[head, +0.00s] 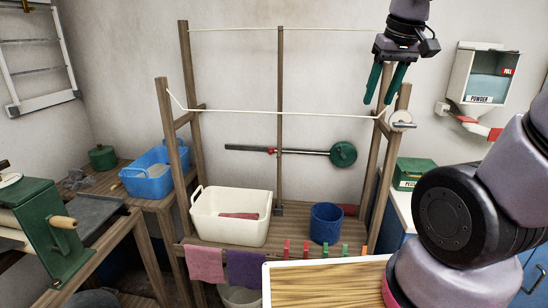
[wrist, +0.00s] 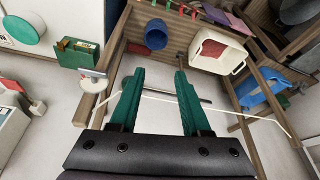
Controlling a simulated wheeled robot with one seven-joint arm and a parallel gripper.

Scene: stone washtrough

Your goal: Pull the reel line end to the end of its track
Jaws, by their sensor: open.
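A small pale reel (head: 402,119) is mounted on the front right post of the wooden drying frame; it also shows in the wrist view (wrist: 92,74). A cream line (head: 290,113) runs from beside it across to the front left post, sagging and then rising there. The line crosses behind my fingers in the wrist view (wrist: 235,112). A distinct line end or handle is too small to tell. My gripper (head: 379,101) points down near the right posts, up and left of the reel in the head view. Its green fingers (wrist: 160,75) are apart with nothing between them.
A second line (head: 235,29) spans the rear posts. A wall bar with a green disc (head: 343,154) is behind the frame. Below stand a white tub (head: 205,232) and blue bucket (head: 325,224). A wooden-topped board (head: 320,285) is in front. Pegs and cloths line the bench's edge.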

